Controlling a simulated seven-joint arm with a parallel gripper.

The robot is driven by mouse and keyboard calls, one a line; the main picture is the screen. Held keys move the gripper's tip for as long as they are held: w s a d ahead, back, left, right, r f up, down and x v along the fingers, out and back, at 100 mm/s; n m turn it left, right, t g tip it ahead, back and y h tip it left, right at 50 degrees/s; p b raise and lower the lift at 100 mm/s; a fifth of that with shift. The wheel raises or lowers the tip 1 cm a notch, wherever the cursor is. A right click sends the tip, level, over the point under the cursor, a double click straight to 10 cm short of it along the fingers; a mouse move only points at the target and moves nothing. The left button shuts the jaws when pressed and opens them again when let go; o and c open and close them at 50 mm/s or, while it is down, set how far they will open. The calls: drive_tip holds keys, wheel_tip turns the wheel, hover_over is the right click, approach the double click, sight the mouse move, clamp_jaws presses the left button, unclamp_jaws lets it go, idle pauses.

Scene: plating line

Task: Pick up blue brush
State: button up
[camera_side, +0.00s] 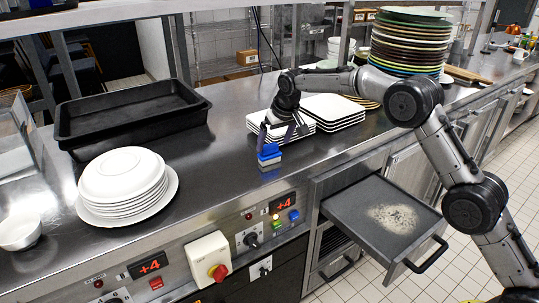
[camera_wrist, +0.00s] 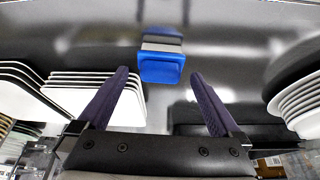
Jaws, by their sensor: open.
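The blue brush (camera_side: 269,155) stands on the steel counter in the side view, left of the square white plates. In the wrist view the brush (camera_wrist: 161,66) shows a bright blue block with a grey band and a darker part behind it. My gripper (camera_side: 283,133) is over the counter close to the brush. In the wrist view my gripper (camera_wrist: 158,74) has its two dark purple fingers spread wide, with nothing between them but the brush ahead, near the line of the fingertips. I cannot tell if a finger touches it.
Stacked square plates (camera_side: 333,112) stand right of the brush. Round white plates (camera_side: 126,186) and a black tray (camera_side: 131,112) are on the left. A tall plate stack (camera_side: 410,42) stands at the back right. An open drawer (camera_side: 383,216) juts out in front. Counter left of the brush is clear.

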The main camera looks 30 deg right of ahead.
sight(272, 147)
drive_tip(key=x, duration=0.5)
drive_tip(key=shift+s+a+f, duration=0.1)
drive_tip(key=shift+s, duration=0.1)
drive_tip(key=shift+c, duration=0.2)
drive_tip(key=c, duration=1)
drive_tip(key=shift+r, duration=0.75)
wheel_tip(272, 147, up, 2)
drive_tip(key=shift+s+r, duration=0.1)
drive_tip(key=s+r, duration=0.3)
drive_tip(key=s, duration=0.1)
drive_tip(key=s+r, duration=0.3)
drive_tip(key=s, duration=0.2)
drive_tip(key=s+r, duration=0.3)
drive_tip(key=s, duration=0.2)
drive_tip(key=shift+d+r, duration=0.2)
drive_tip(key=shift+d, duration=0.2)
